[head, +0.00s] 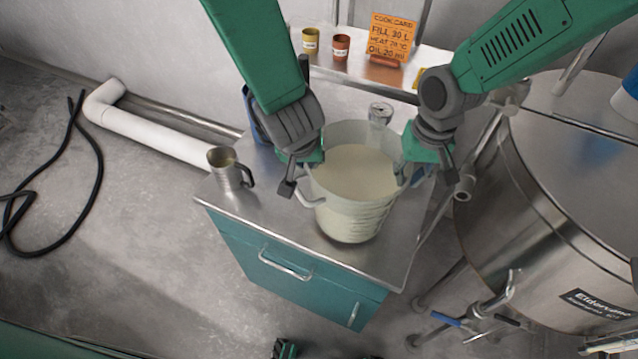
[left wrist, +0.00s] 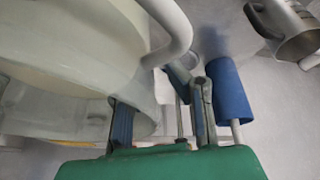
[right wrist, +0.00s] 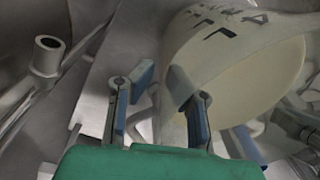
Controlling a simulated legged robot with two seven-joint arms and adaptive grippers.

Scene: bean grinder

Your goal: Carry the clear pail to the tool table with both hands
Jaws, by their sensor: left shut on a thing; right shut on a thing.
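The clear pail (head: 352,219), with graduation marks and filled with a cream-coloured content, is upright over the steel top of the teal cabinet table (head: 225,197). I cannot tell whether its base touches the top. My left gripper (head: 292,180) is shut on the pail's left side, by its white handle (left wrist: 178,35). My right gripper (head: 424,166) is shut on its right side; the exact grip is partly hidden. The pail also shows in the left wrist view (left wrist: 60,45) and the right wrist view (right wrist: 215,50).
A metal jug (head: 228,168) stands at the table's left. A small tin (head: 380,113) stands behind the pail. A large steel kettle (head: 540,200) is close on the right. Yellow (head: 310,41) and red (head: 341,46) tins and an orange card (head: 391,36) are at the back.

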